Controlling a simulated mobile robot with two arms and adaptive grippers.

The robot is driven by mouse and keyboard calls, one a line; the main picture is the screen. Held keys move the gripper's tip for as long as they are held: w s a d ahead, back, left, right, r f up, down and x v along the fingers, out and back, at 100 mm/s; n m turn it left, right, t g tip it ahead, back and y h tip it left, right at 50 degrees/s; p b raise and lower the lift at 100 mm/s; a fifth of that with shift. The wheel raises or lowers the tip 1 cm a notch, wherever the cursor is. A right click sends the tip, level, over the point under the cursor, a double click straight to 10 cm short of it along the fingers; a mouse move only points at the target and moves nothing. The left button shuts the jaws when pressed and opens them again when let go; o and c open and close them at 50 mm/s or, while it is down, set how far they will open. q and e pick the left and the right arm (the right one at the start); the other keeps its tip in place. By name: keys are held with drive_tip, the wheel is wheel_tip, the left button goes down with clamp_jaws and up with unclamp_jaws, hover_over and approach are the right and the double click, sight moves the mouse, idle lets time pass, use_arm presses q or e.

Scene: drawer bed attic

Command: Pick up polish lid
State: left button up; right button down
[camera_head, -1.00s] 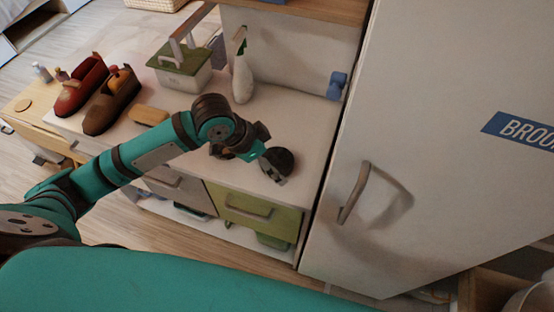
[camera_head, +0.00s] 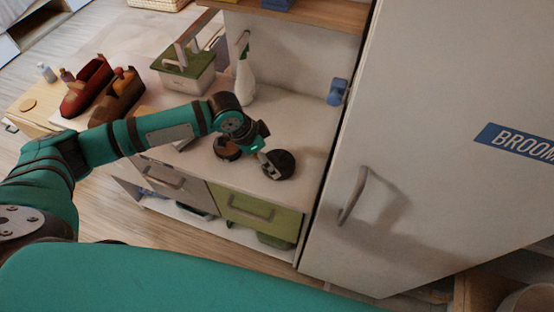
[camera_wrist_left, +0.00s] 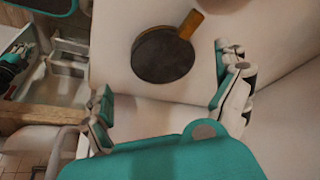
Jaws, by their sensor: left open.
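A dark, round, flat disc (camera_head: 281,163), which looks like the polish lid, lies on the white cabinet top near its front edge. A second round dark-and-brown piece (camera_head: 226,148) lies to its left, partly behind my arm. My left gripper (camera_head: 264,160) is at the left edge of the disc and overlaps it in the head view; contact cannot be told. In the left wrist view, a dark disc (camera_wrist_left: 162,55) with a tan tab lies ahead of the spread fingers of my left gripper (camera_wrist_left: 168,88), with nothing between them. My right gripper is not in view.
Red (camera_head: 86,88) and brown shoes (camera_head: 112,97) stand at the left. A green-lidded box (camera_head: 186,75) and a spray bottle (camera_head: 244,75) stand behind. A tall white door (camera_head: 440,150) borders the right. Green (camera_head: 258,208) and pale drawers sit below the cabinet top.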

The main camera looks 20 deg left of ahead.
sight(276, 163)
use_arm(q)
drive_tip(key=p+x, duration=0.2)
drive_tip(key=x, duration=0.3)
drive_tip(key=shift+w+d+f, duration=0.3)
drive_tip(key=shift+f, duration=0.25)
drive_tip(key=c, duration=0.9)
